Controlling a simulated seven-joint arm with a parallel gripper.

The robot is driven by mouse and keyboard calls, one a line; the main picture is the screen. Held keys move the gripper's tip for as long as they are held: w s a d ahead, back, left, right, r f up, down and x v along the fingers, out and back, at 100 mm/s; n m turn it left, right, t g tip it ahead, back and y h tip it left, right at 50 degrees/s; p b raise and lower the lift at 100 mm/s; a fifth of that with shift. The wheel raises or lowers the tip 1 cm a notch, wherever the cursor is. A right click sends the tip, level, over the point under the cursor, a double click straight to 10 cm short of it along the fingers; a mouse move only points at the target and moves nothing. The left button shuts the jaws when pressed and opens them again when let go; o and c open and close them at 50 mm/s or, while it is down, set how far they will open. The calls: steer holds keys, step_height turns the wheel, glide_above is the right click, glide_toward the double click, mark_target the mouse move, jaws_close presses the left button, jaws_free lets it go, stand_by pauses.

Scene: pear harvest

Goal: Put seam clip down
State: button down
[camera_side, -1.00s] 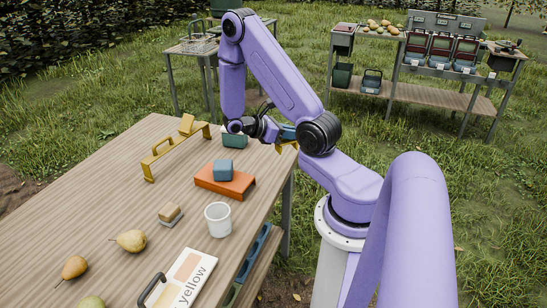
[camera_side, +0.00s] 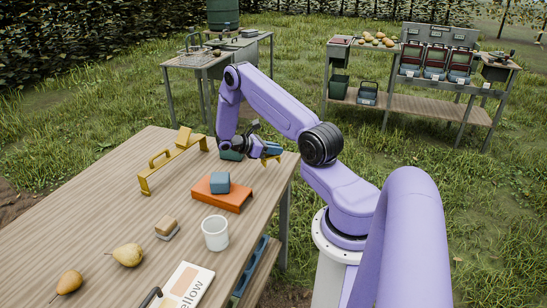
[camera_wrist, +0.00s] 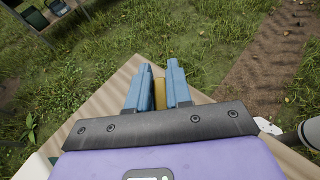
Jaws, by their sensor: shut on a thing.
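My gripper (camera_side: 268,153) is at the far right corner of the wooden table (camera_side: 115,185), low over the top. Its blue fingers are shut on a small yellow piece, the seam clip (camera_side: 270,161), which shows below the fingers. In the wrist view the yellow clip (camera_wrist: 159,94) sits between the two blue fingers (camera_wrist: 158,90), with the table corner behind it. I cannot tell whether the clip touches the table.
An orange stand (camera_side: 232,199) with a blue block (camera_side: 220,182) is in front of my gripper. A yellow handled frame (camera_side: 172,163), a white mug (camera_side: 215,232), a sponge-like block (camera_side: 166,226) and pears (camera_side: 127,255) stand further left and nearer.

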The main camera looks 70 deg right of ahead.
mark_target(274, 156)
steer(key=shift+w+d+f, duration=0.15)
steer(key=shift+d+f, duration=0.15)
steer(key=shift+f, duration=1.65)
steer(key=shift+f, duration=0.1)
steer(key=c, duration=1)
jaws_free()
steer(key=shift+c, duration=0.2)
